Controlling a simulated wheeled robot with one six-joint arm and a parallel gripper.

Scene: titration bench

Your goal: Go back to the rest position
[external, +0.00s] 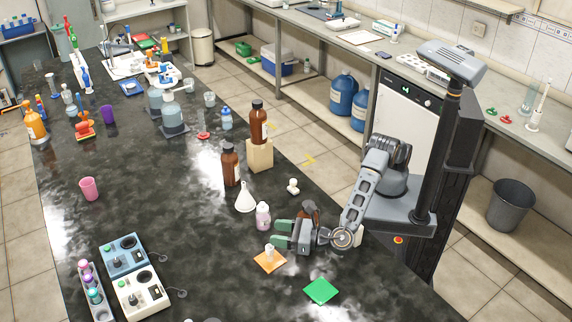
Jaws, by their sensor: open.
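My gripper (281,235) is low over the near right part of the black bench, its fingers pointing left. The fingers are spread and I see nothing held between them. A small pink-white bottle (263,217) stands just beyond the fingertips; I cannot tell if they touch. A brown bottle (309,213) stands partly hidden behind my gripper. An orange square (270,262) with a small white piece on it lies in front of the gripper. A green square (321,291) lies further towards the front.
A white funnel (245,198), a brown bottle (230,165) and another brown bottle (258,124) on a wooden block (260,155) stand behind. White stoppers (293,187) lie near the bench edge. Two box devices (139,290) stand front left. The bench middle (165,225) is clear.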

